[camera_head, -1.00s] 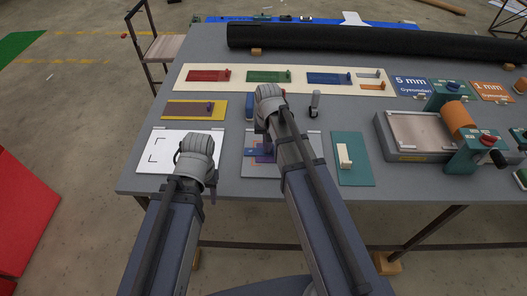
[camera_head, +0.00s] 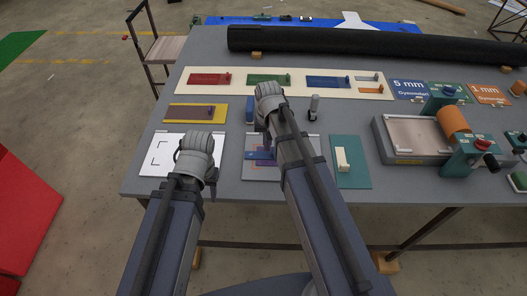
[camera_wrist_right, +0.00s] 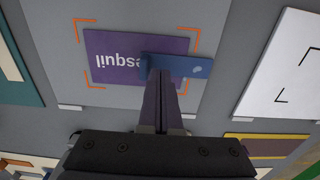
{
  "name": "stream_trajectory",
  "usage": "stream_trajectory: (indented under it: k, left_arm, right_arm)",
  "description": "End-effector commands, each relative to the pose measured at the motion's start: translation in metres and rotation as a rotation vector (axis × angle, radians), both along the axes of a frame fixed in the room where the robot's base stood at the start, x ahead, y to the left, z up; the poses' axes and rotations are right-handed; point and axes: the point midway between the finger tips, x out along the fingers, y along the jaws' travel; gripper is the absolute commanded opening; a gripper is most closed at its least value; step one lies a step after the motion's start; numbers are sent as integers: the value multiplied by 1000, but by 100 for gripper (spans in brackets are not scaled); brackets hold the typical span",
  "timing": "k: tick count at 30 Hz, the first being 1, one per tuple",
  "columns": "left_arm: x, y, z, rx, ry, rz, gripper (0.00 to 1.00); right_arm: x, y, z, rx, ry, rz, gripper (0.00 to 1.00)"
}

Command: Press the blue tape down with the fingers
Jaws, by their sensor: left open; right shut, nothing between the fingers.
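The blue tape (camera_wrist_right: 184,66) lies across the right edge of a purple card (camera_wrist_right: 110,55) with white lettering in the right wrist view. It overlaps the card and runs onto the grey plate (camera_wrist_right: 215,20). My right gripper (camera_wrist_right: 161,74) is shut and empty, its fingertips over the tape at the card's edge; I cannot tell whether they touch. In the head view, the tape (camera_head: 260,155) shows just left of my right arm, which hides part of the card.
A yellow-bordered card (camera_head: 196,113) lies behind the white sheet. A teal board (camera_head: 350,176) with a pale handle lies right of my right arm. Farther right stands a tray machine (camera_head: 420,140). A long black roll (camera_head: 370,42) lies along the back.

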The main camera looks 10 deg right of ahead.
Motion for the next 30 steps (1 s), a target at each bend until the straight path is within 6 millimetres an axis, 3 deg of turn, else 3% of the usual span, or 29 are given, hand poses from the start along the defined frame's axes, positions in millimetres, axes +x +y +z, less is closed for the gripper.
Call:
stream_trajectory:
  k: [11, 24, 30]
  left_arm:
    - [0, 0, 2, 0, 0, 0, 48]
    - [0, 0, 27, 0, 0, 0, 48]
    - [0, 0, 29, 0, 0, 0, 48]
  right_arm:
    - [1, 3, 2, 0, 0, 1, 0]
    - [13, 41, 27, 0, 0, 2, 0]
    - [14, 49, 29, 0, 0, 0, 0]
